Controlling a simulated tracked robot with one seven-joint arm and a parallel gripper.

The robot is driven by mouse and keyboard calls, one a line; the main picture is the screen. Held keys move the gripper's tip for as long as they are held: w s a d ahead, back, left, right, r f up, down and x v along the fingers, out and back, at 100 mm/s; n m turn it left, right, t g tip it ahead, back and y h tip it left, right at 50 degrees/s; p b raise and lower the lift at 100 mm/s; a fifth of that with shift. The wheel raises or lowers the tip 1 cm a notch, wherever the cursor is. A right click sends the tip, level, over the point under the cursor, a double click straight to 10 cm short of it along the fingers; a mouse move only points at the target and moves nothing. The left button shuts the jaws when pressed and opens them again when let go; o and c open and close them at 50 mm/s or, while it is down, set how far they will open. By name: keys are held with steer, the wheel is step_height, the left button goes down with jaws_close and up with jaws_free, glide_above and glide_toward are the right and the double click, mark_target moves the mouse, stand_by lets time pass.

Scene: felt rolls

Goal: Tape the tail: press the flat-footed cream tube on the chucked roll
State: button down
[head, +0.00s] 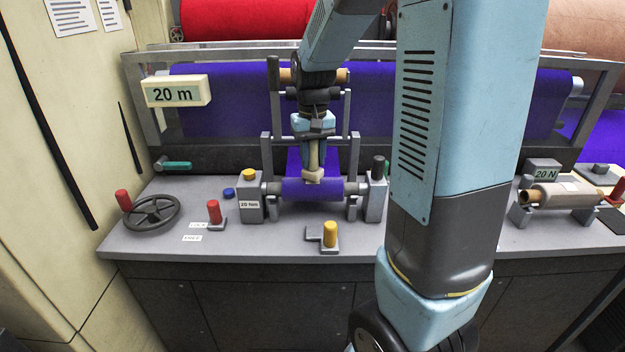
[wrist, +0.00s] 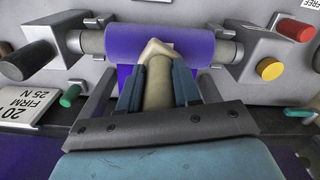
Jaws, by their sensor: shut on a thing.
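The chucked roll (head: 300,189) is purple felt, held level between two grey chuck blocks on the bench. It also shows in the wrist view (wrist: 205,46). My gripper (head: 314,165) is shut on the cream tube (head: 313,176), above the middle of the roll. In the wrist view my gripper's two blue-grey fingers (wrist: 158,85) grip the tube's shaft from both sides. The tube's wider cream foot (wrist: 156,48) is against or just over the roll's surface; I cannot tell if it touches. The tail's edge is not clear in either view.
A handwheel (head: 151,212), a red knob (head: 214,210) and a yellow knob (head: 330,233) stand on the bench. Upright grey posts flank the roll closely.

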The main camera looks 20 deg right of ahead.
steer(key=shift+r, duration=3.2)
